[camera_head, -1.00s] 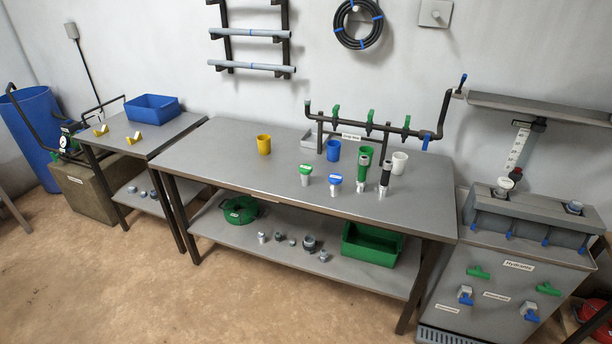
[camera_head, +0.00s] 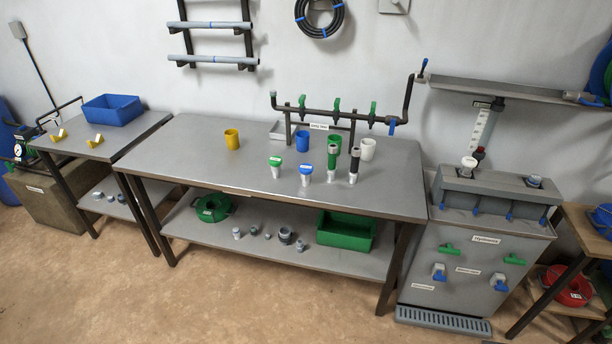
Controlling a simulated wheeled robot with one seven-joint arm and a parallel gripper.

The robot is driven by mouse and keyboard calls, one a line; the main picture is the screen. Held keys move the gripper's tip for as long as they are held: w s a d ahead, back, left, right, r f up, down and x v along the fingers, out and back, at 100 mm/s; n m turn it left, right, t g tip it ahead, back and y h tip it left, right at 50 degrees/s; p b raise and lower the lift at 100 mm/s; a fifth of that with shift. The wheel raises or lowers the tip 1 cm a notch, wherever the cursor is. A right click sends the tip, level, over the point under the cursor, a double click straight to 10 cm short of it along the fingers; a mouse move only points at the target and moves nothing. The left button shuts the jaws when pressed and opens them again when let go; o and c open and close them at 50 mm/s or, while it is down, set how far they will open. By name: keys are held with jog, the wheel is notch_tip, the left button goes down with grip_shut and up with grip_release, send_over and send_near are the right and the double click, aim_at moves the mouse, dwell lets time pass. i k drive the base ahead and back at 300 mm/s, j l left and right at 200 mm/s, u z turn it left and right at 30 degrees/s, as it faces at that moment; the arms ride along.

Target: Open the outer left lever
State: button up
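A dark pipe manifold (camera_head: 350,114) stands at the back of the middle table. It carries green levers: a left one (camera_head: 302,101), a middle one (camera_head: 336,105) and a right one (camera_head: 373,108). A blue lever (camera_head: 391,127) hangs at its right end. The grey cabinet at right also has handles on its front: an upper left green one (camera_head: 449,249), an upper right green one (camera_head: 514,259), a lower left blue one (camera_head: 439,272) and a lower right blue one (camera_head: 499,283). I cannot tell which lever is meant. My gripper is not in view.
The middle table (camera_head: 190,165) holds a yellow cup (camera_head: 231,139), a blue cup (camera_head: 302,141), a white cup (camera_head: 368,149) and several fittings. The grey cabinet (camera_head: 470,245) stands right of it, with a grate (camera_head: 445,321) at its foot. The floor (camera_head: 200,300) in front is clear.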

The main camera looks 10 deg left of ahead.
aim_at(442, 204)
jog(key=i+j+u, duration=0.2)
jog(key=i, duration=0.7)
jog(key=i+j+u, duration=0.2)
jog(key=i, duration=0.7)
